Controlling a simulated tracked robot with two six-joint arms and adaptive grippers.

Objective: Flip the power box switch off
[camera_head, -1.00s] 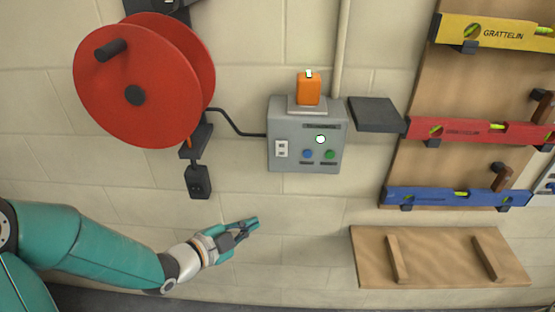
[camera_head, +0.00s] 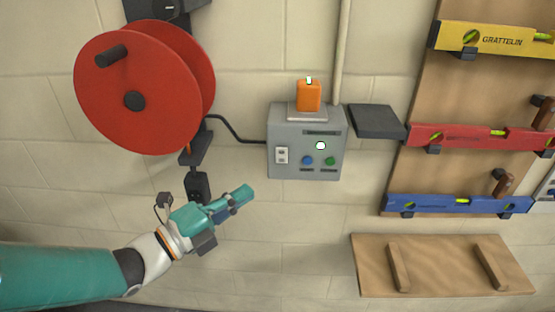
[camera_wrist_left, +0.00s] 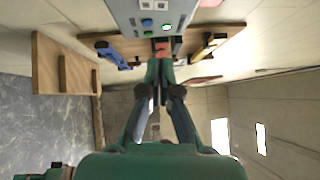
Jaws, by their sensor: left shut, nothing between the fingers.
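The grey power box (camera_head: 275,125) is on the wall at the centre of the head view. In the left wrist view the closed fingers (camera_wrist_left: 161,68) point toward the box (camera_wrist_left: 122,12) at the top. My right gripper is not visible.
A red cable reel (camera_head: 135,75) hangs left of the box, with a black cable (camera_head: 232,131) running to it. A dark shelf (camera_head: 376,121) juts out to its right. Levels hang on a wooden board further right. A wooden board (camera_head: 440,268) is below.

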